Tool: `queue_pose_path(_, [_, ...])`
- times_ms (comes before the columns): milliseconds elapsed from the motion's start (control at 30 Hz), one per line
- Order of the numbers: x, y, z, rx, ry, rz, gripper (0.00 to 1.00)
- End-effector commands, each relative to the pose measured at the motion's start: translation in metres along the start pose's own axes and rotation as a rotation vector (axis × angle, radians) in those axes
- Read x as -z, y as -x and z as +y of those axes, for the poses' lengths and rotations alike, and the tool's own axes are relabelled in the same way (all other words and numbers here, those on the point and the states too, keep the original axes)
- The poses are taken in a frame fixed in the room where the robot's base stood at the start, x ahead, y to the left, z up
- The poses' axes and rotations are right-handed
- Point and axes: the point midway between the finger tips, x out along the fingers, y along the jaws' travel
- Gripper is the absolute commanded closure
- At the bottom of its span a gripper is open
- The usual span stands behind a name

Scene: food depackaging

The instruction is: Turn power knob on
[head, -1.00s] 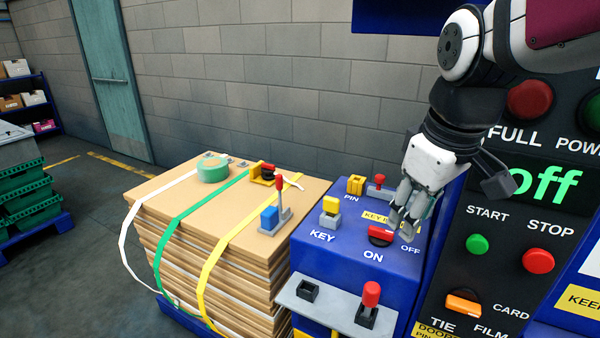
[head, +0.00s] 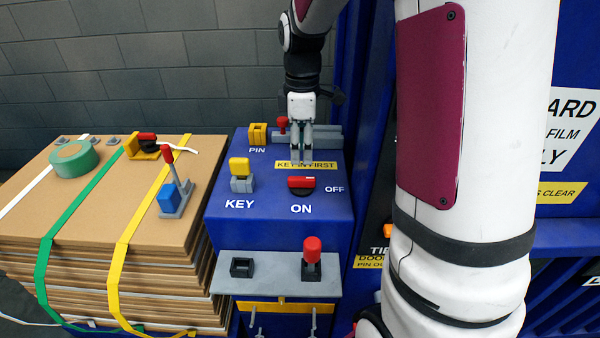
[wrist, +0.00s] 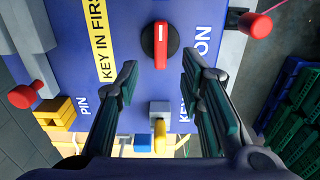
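The power knob (head: 301,182) is a red handle on a round black base, on top of the blue control box. Its handle lies crosswise, and in the wrist view the white mark on the knob (wrist: 160,35) is at the end away from the key, on the OFF side. ON is printed in front of it, OFF to its right. My gripper (head: 302,160) points down just behind the knob in the head view. In the wrist view its fingers (wrist: 160,72) are spread and empty, with the knob beyond the tips and apart from them.
A yellow key (head: 240,166) stands in a grey lock left of the knob. A yellow pin block (head: 258,134) and a red-knobbed lever (head: 282,124) are behind. A red joystick (head: 312,250) stands on the front shelf. Strapped cardboard (head: 90,215) is left. My arm covers the right side.

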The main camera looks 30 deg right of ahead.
Motion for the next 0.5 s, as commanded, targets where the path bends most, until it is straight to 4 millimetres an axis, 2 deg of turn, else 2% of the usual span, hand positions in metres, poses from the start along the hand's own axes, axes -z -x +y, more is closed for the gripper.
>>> queue_pose_path(200, [-0.001, -0.043, -0.002, 0.005, 0.0, -0.002, 0.65])
queue_pose_path(400, [0.0, -0.071, -0.001, 0.003, -0.001, -0.001, 0.65])
queue_pose_path(500, [0.0, -0.079, -0.001, 0.001, -0.001, 0.0, 0.65])
